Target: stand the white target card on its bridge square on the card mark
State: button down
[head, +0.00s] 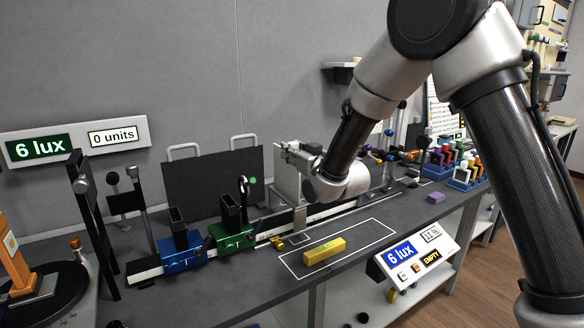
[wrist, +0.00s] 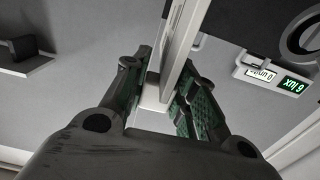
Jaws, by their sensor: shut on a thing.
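The white target card (head: 287,182) stands roughly upright over the optical rail in the head view, to the right of the green carriage. My gripper (head: 296,153) is shut on its upper part. In the wrist view the card (wrist: 185,35) shows as a pale upright slab with a light block (wrist: 153,95) between the green-padded fingers of my gripper (wrist: 157,75). The card mark is not clearly visible.
The green carriage (head: 232,237) and blue carriage (head: 181,252) sit on the rail (head: 345,206) to the left. A brass clamp (head: 278,242) lies close by. A yellow block (head: 324,251) rests inside a white outline in front. A dark panel (head: 212,183) stands behind.

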notch_tip(320, 180, down, 3)
jog(key=shift+f, duration=0.2)
jog(key=c, duration=1.1)
grip_release()
jog(key=shift+f, duration=0.15)
jog(key=shift+c, duration=0.2)
jog(key=v, duration=1.2)
